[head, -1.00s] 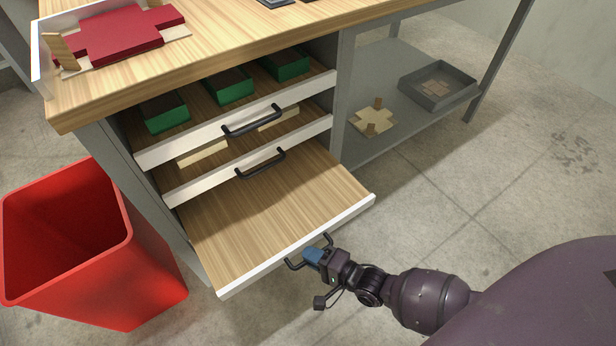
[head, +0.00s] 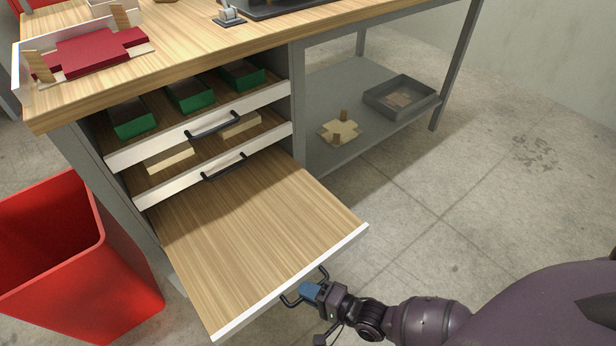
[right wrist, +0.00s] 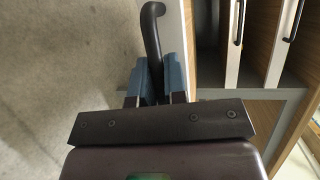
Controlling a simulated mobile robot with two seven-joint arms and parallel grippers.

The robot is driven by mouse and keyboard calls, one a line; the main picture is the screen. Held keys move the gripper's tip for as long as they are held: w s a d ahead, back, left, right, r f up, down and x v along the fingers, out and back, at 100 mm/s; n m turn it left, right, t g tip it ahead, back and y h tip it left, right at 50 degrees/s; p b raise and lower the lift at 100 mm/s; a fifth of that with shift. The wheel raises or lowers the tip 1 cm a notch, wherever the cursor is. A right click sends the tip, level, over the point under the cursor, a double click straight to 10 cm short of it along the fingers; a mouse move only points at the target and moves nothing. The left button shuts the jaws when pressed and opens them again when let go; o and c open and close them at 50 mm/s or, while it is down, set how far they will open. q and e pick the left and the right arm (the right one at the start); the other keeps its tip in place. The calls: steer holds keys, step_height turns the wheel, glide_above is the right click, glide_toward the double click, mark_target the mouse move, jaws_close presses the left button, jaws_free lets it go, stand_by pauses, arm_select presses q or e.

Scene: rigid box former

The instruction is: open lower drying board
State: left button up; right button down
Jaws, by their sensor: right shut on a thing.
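The lower drying board (head: 255,225) is a bare wooden pull-out shelf with a white front edge. It is the lowest in the bench and extends far out of it. My right gripper (head: 309,291) is shut on its black handle (head: 291,301). In the right wrist view, the blue fingers of my right gripper (right wrist: 158,82) close on both sides of the dark handle bar (right wrist: 151,35). My left gripper is not in view.
Two boards above, the middle (head: 225,172) and the upper (head: 215,126), stick out less; green trays (head: 190,96) sit on the upper one. A red bin (head: 75,265) stands at left. The floor (head: 450,200) at right is clear.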

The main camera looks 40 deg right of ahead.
stand_by(0.3)
steer(key=c, duration=1.4)
jaws_free()
steer(key=shift+c, duration=0.2)
arm_select(q)
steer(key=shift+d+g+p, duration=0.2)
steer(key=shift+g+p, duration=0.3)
steer(key=shift+p, duration=0.5)
arm_select(e)
steer(key=v, duration=1.1)
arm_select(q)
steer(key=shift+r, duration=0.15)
arm_select(e)
steer(key=shift+w, duration=0.1)
